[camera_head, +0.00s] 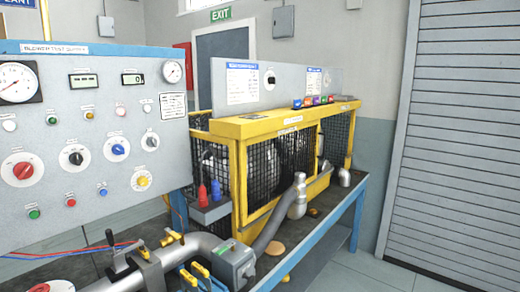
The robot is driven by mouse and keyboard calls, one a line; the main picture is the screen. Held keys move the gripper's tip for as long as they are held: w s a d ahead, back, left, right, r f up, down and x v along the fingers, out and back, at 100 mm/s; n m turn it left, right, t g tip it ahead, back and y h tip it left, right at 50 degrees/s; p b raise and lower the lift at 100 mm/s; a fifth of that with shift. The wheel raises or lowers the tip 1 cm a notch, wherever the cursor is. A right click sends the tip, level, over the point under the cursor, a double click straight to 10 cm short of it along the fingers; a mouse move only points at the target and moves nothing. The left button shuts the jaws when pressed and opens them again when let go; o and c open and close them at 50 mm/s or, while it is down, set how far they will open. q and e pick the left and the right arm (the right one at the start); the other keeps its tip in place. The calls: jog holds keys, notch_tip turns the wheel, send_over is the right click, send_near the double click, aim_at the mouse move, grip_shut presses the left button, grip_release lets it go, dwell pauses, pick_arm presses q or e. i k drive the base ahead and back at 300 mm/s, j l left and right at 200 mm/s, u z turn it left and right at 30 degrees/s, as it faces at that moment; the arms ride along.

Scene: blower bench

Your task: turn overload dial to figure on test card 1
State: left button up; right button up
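The back board (216,88) above the yellow cage carries a small dial with a black knob (270,77) on a white plate. A printed card with a blue header (242,82) is left of this dial, and another card (314,81) is right of it. Their text is too small to read. The blower test panel (90,190) at the left has several more knobs, including red (23,170), black (75,158), blue (118,149) and yellow (142,181) ones. I cannot tell which dial is the overload dial. Neither of my grippers is in view.
A yellow-framed mesh cage (240,126) stands on a blue-edged bench (345,205). Several coloured items (308,102) sit on its top. Grey pipework (190,246) with yellow handles crosses the front. Floor (400,268) is clear at right, before a roller shutter (460,130).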

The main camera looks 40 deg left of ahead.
aim_at(142, 181)
jog(key=u, duration=2.45)
